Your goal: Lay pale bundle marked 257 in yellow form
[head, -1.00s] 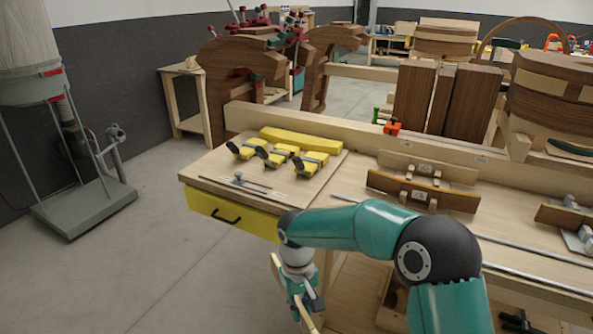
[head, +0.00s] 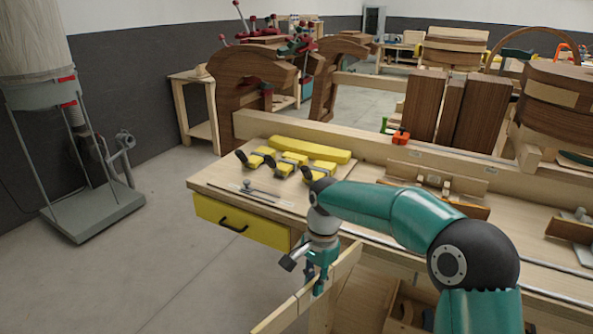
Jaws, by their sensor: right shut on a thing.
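My right gripper (head: 319,282) is shut on a long pale wooden bundle (head: 284,316). The bundle runs diagonally from the bottom edge up to the right, in front of the bench and below its top. No number can be read on it. A long yellow block (head: 310,150) lies on the left end of the bench, with several yellow clamp-like pieces with dark ends (head: 291,164) in front of it. These yellow parts look like the yellow form. The gripper and bundle are apart from them, nearer to me. My left gripper is not in view.
A yellow drawer (head: 240,222) with a black handle is under the bench top (head: 215,185). Wooden forms (head: 432,184) stand farther right on the bench. A thin rod (head: 262,192) lies near the front edge. Open floor is at left, beside a grey machine (head: 95,210).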

